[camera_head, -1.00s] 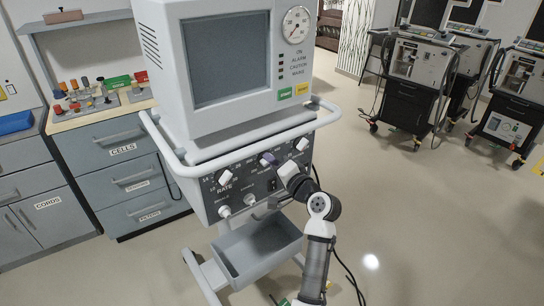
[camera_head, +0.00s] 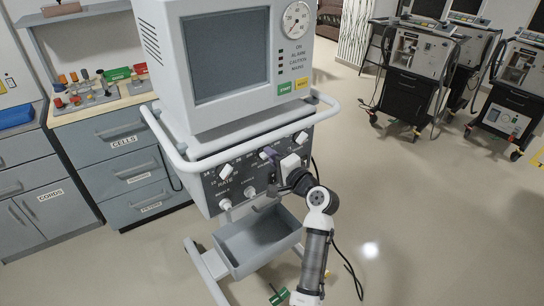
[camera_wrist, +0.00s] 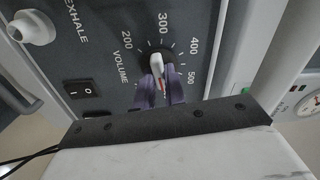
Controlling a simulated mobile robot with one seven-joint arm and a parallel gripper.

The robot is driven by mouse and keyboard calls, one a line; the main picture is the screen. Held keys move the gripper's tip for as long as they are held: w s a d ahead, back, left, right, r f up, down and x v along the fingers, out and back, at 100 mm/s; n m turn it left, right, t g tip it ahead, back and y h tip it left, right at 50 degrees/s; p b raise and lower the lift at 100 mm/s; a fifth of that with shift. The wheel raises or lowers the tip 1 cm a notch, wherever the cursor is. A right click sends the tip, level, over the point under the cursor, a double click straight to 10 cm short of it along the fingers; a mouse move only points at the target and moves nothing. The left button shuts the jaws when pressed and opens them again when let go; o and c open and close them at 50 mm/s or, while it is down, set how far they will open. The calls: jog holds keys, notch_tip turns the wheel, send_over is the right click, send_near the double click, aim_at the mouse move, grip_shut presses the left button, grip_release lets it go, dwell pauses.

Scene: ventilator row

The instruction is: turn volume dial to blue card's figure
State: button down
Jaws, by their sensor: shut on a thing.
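The volume dial (camera_wrist: 157,62) is a white knob on a dark panel marked VOLUME, with figures 200, 300, 400 and 500 around it. My gripper (camera_wrist: 161,80) has its two purple fingers closed on either side of the knob. The knob's white end points up towards the 300 side; its exact reading is hard to tell. A short red mark shows between the fingers. In the head view my gripper (camera_head: 268,154) is at the middle of the ventilator's front panel, largely covering the dial. I see no blue card in either view.
The rate dial (camera_head: 225,172) is left of my gripper, and another white knob (camera_head: 301,138) is to its right. An open grey tray (camera_head: 258,240) hangs below the panel.

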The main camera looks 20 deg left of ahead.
jog(key=c, duration=1.5)
grip_release()
jog(key=shift+o, duration=0.2)
jog(key=shift+d, duration=0.15)
jog(key=b+v, duration=0.4)
jog(key=v, duration=0.9)
jog(key=shift+s+d, duration=0.2)
jog(key=shift+s, duration=0.1)
